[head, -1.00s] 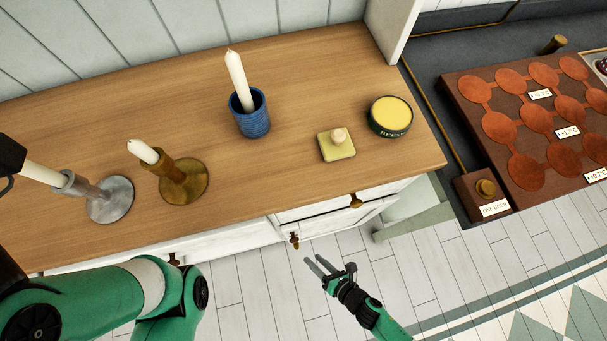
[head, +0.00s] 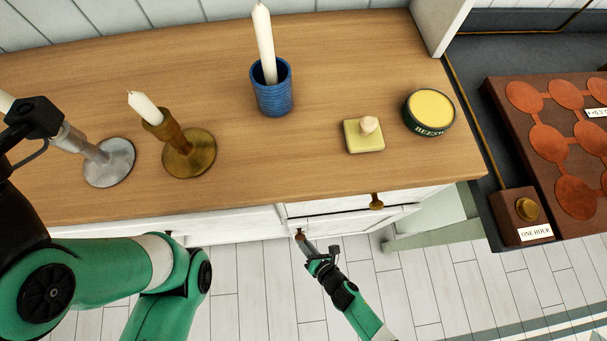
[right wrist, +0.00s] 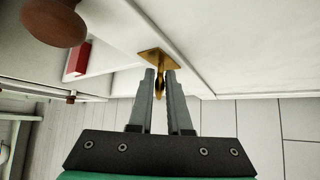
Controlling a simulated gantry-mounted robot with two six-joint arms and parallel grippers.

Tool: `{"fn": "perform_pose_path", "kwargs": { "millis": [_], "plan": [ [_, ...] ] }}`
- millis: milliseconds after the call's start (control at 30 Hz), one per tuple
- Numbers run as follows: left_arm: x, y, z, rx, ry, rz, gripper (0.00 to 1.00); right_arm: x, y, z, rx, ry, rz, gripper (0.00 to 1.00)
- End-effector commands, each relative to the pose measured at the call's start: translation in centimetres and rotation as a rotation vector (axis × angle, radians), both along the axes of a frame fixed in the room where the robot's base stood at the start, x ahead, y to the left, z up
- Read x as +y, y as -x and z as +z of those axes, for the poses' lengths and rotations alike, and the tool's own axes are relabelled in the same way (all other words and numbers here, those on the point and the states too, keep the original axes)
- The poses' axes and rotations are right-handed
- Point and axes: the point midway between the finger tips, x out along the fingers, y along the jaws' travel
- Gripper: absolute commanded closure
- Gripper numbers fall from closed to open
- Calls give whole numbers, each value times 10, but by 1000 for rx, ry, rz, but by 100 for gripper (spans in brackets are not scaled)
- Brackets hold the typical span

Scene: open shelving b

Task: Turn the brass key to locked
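The brass key (right wrist: 159,88) sits in a brass plate (right wrist: 158,58) on the white cabinet front in the right wrist view. My right gripper (right wrist: 160,78) has one finger on each side of the key, with narrow gaps that look open. In the head view the right gripper (head: 306,246) is at the cabinet front below the drawer, and the key is hard to make out there. My left arm is at the left edge of the head view. Its black wrist part (head: 33,117) shows near the silver candlestick (head: 108,163), but its fingertips cannot be seen.
A brass candlestick (head: 190,155), blue cup with a candle (head: 272,95), yellow block (head: 363,136) and beeswax tin (head: 429,112) stand on the wooden top. A drawer knob (right wrist: 55,20) and red object (right wrist: 78,60) are near the right gripper. Floor in front is clear.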

Motion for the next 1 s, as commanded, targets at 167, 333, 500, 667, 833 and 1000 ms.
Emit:
{"fn": "perform_pose_path", "kwargs": {
  "millis": [167,333,500,667,833,1000],
  "plan": [
    [0,0,0,0,0,0,0,0,0,0,0,0,0,100],
    [0,0,0,0,0,0,0,0,0,0,0,0,0,100],
    [0,0,0,0,0,0,0,0,0,0,-1,-10,-1,100],
    [0,0,1,0,0,0,0,-1,0,-1,2,-48,-1,100],
    [0,0,-1,0,0,0,0,-3,0,-3,6,-130,-4,100],
    [0,0,-15,0,0,0,0,-4,0,-8,10,-266,-4,100]
  ]
}}
